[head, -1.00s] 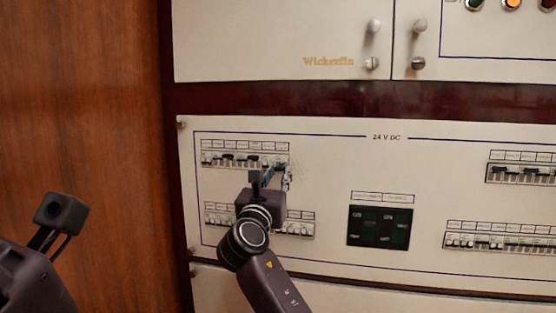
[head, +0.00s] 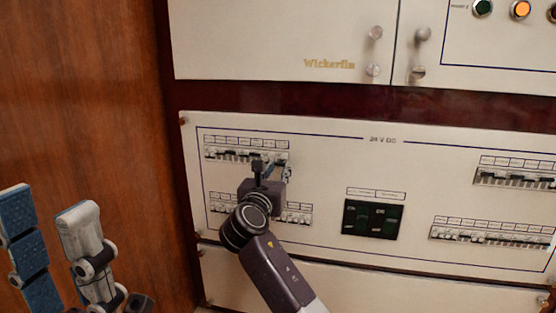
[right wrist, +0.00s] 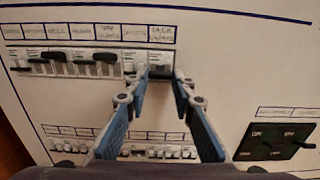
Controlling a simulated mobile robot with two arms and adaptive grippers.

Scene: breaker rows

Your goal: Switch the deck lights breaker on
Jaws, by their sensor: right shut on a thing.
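The upper left breaker row (head: 225,155) on the 24 V DC panel has black levers under small labels. In the right wrist view, the breaker at the right end of that row (right wrist: 160,70) sits under a blurred label that seems to read deck lights. Its dark lever looks lower than the raised levers to its left. My right gripper (right wrist: 161,76) has its fingertips on either side of this breaker and is shut on it. In the head view, my right gripper (head: 272,168) partly hides that end of the row. My left gripper (head: 47,200) is open and empty at the lower left.
A lower breaker row (right wrist: 160,151) lies below, partly behind my right gripper. A dark switch block (head: 371,219) is to the right, with more breaker rows (head: 515,172) beyond. A wooden wall (head: 80,100) stands at the left. Knobs (head: 373,70) protrude above.

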